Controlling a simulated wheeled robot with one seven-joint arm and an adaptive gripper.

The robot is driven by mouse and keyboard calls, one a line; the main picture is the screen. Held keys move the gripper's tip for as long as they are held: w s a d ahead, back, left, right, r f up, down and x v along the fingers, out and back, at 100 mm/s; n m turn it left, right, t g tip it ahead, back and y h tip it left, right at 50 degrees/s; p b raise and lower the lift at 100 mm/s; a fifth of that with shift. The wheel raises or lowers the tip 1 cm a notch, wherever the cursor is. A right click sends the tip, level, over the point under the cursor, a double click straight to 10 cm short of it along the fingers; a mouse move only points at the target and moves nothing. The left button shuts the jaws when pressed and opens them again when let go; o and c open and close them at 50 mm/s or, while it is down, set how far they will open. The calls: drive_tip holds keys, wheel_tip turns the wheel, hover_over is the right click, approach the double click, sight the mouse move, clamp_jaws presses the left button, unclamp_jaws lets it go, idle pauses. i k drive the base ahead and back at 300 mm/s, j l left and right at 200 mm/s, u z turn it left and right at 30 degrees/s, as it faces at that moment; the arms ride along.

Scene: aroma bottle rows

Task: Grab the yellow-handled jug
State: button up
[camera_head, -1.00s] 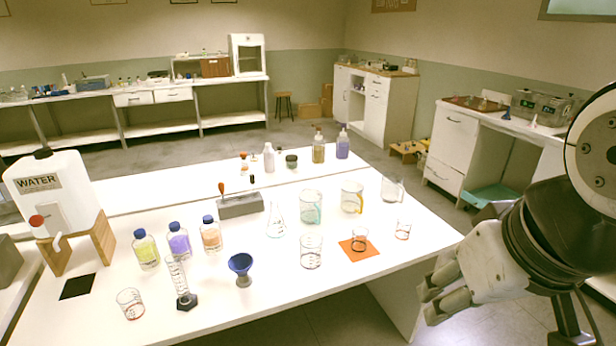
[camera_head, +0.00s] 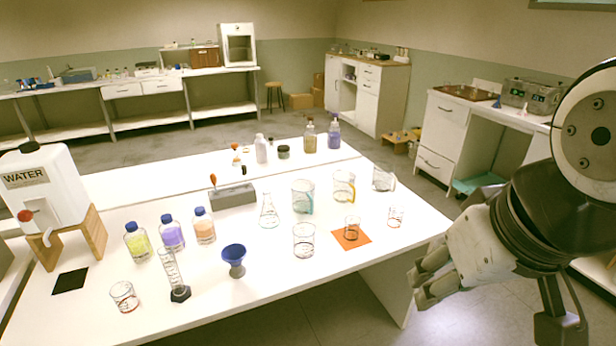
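The yellow-handled jug (camera_head: 343,187) is a clear glass vessel with a yellow handle on its right side. It stands upright on the white table, between a teal-handled jug (camera_head: 303,196) on its left and a clear jug (camera_head: 383,179) on its right. My gripper (camera_head: 422,287) is off the table's right front edge, well apart from the jug, lower and to the right in the picture. No object shows in it. Its fingers look close together, and I cannot tell whether they are open or shut.
In front of the jug are a small beaker on an orange mat (camera_head: 363,241), a beaker (camera_head: 304,241) and another small beaker (camera_head: 396,217). A flask (camera_head: 268,211) and a grey block (camera_head: 233,195) stand left. Bottles (camera_head: 310,137) stand behind. A white cabinet (camera_head: 441,137) is at right.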

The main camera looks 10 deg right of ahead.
sight(346, 190)
drive_tip(key=i+l+u, duration=0.1)
drive_tip(key=l, duration=0.2)
drive_tip(key=i+l+u, duration=0.1)
drive_tip(key=i+l, duration=0.15)
drive_tip(key=i+l+u, duration=0.1)
drive_tip(key=l, duration=0.3)
drive_tip(key=i+l+u, duration=0.1)
drive_tip(key=l, duration=0.25)
drive_tip(key=i+l, duration=0.2)
drive_tip(key=l, duration=0.2)
drive_tip(key=i+l+u, duration=0.15)
drive_tip(key=l, duration=0.2)
